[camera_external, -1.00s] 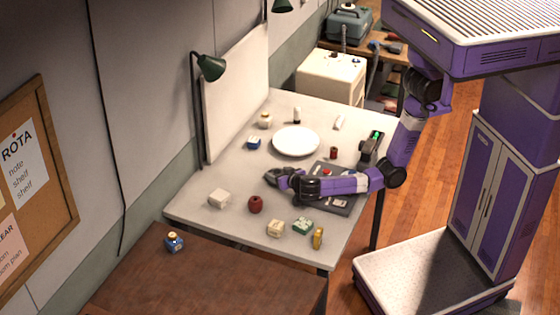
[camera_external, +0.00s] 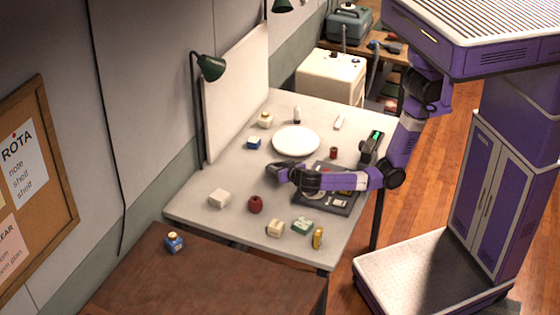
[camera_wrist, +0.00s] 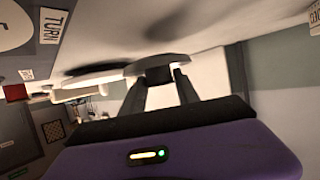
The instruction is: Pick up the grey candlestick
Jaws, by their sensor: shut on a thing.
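In the wrist view my gripper (camera_wrist: 160,88) has its two fingers closed around a dark stem-like part with a wide, flat grey disc on it. I take this thing to be the grey candlestick (camera_wrist: 158,66). Its full shape is hidden by the fingers. In the external view my gripper (camera_external: 273,169) is above the white table, just left of the dark tray and below the white plate. The candlestick cannot be made out there.
A green lamp (camera_external: 210,66) stands at the left edge.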

